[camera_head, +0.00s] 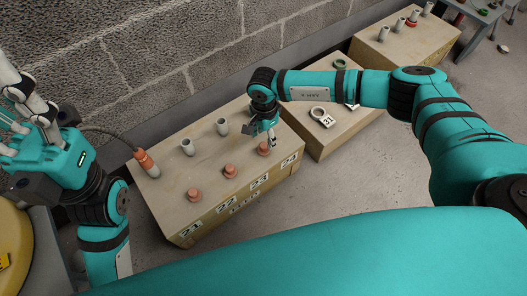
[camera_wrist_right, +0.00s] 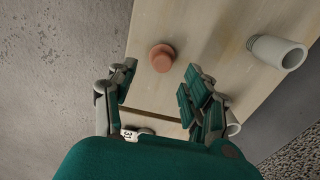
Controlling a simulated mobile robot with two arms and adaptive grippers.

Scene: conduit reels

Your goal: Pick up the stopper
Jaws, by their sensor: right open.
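Three orange-brown stoppers stand in a row on the near wooden box: the left one (camera_head: 194,195), the middle one (camera_head: 230,171) and the right one (camera_head: 263,150). My right gripper (camera_head: 271,140) is above the right stopper, partly covering it. In the right wrist view a round stopper (camera_wrist_right: 162,57) sits on the pale box top, ahead of the gap between the spread fingers (camera_wrist_right: 158,90). The right gripper is open, with nothing between its fingers. My left gripper (camera_head: 22,98) is at the far left, away from the stoppers; its finger opening is unclear.
The near box (camera_head: 165,208) carries grey pipe stubs (camera_head: 187,147) behind the stoppers and an orange plug (camera_head: 147,163) with a cable. A grey stub (camera_wrist_right: 278,52) also shows in the wrist view. Another box (camera_head: 318,143) with a tagged ring stands alongside. A block wall is behind.

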